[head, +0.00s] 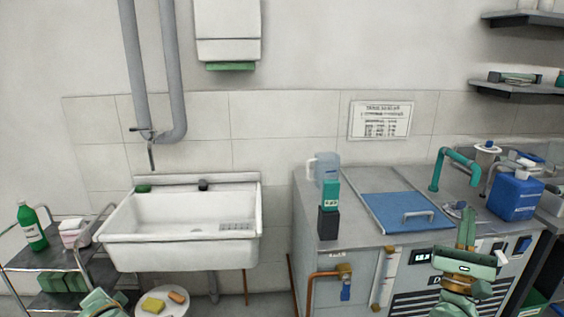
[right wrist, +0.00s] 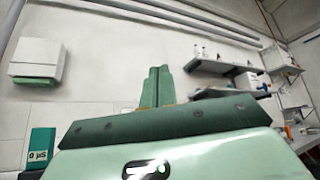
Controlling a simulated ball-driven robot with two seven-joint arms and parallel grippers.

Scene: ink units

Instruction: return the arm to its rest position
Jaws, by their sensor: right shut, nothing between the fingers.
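My right gripper (head: 466,228) stands at the lower right in the head view, pointing up in front of the counter (head: 280,185) with the blue lid. Its two green fingers are together and hold nothing. In the right wrist view the fingers (right wrist: 157,86) are side by side, pointing up toward the wall. A green piece of my left arm shows at the bottom left of the head view; its fingers are not seen.
A white sink (head: 180,252) is at the left, with a dark cart (head: 50,262) beside it. A green-and-black block (head: 329,210), a clear jug (head: 326,168) and a blue canister (head: 514,196) stand on the counter. Shelves (head: 520,88) hang at the upper right.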

